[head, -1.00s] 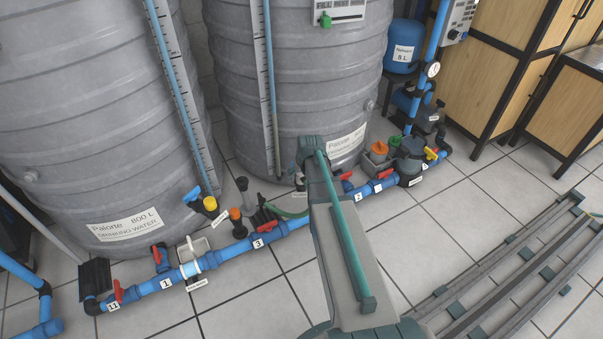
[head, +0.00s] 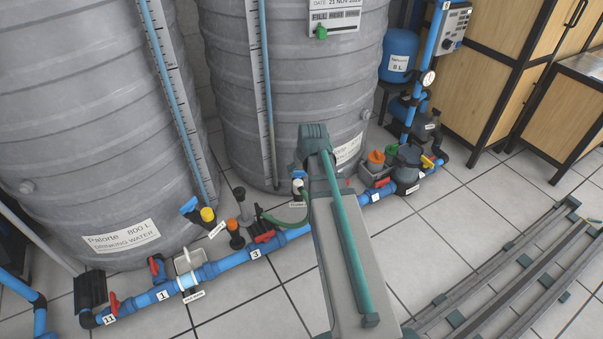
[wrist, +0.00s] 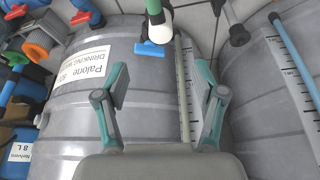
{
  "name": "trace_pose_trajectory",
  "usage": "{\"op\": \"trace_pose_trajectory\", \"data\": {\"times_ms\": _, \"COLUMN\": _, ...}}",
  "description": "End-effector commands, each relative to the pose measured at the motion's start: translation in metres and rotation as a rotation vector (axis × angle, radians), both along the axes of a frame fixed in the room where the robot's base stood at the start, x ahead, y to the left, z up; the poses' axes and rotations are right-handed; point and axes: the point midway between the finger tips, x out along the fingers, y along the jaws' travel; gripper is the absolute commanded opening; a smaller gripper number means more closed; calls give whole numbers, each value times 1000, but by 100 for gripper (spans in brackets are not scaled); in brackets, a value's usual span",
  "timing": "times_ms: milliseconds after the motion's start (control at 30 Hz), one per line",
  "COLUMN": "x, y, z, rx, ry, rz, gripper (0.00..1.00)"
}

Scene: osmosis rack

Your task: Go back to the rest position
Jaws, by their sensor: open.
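My gripper (wrist: 162,98) is in the wrist view with its two green-tipped fingers spread apart and nothing between them. Behind it in that view is a grey ribbed tank with a white Palorte label (wrist: 80,68). A blue-handled valve (wrist: 150,48) shows beyond the fingertips. In the head view my arm reaches up from the bottom centre toward the tanks, and the gripper's fingers are hidden behind the arm.
Two grey tanks (head: 90,110) (head: 290,90) stand at the back. A blue pipe (head: 215,268) with red-handled valves runs along the floor before them. Wooden cabinets (head: 520,60) stand at the right. Floor rails (head: 510,270) lie at lower right; tiles between are clear.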

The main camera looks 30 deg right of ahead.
Motion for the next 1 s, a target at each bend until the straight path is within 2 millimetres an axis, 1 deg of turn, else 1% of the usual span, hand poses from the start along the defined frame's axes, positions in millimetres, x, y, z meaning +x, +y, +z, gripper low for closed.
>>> {"op": "trace_pose_trajectory", "data": {"times_ms": 500, "x": 0, "y": 0, "z": 1, "rx": 3, "ry": -1, "rz": -8, "gripper": 69}}
{"op": "trace_pose_trajectory", "data": {"times_ms": 567, "x": -4, "y": 0, "z": 1, "rx": 10, "ry": 3, "rz": -30, "gripper": 69}}
{"op": "trace_pose_trajectory", "data": {"times_ms": 600, "x": -11, "y": 2, "z": -5, "rx": 15, "ry": 16, "rz": -48, "gripper": 69}}
{"op": "trace_pose_trajectory", "data": {"times_ms": 667, "x": -18, "y": 5, "z": -14, "rx": 24, "ry": 39, "rz": -57, "gripper": 69}}
{"op": "trace_pose_trajectory", "data": {"times_ms": 767, "x": -35, "y": 16, "z": -26, "rx": 41, "ry": 95, "rz": -63, "gripper": 69}}
{"op": "trace_pose_trajectory", "data": {"times_ms": 867, "x": -56, "y": 34, "z": -39, "rx": 59, "ry": 167, "rz": -63, "gripper": 69}}
{"op": "trace_pose_trajectory", "data": {"times_ms": 1000, "x": -92, "y": 60, "z": -54, "rx": 79, "ry": 272, "rz": -54, "gripper": 69}}
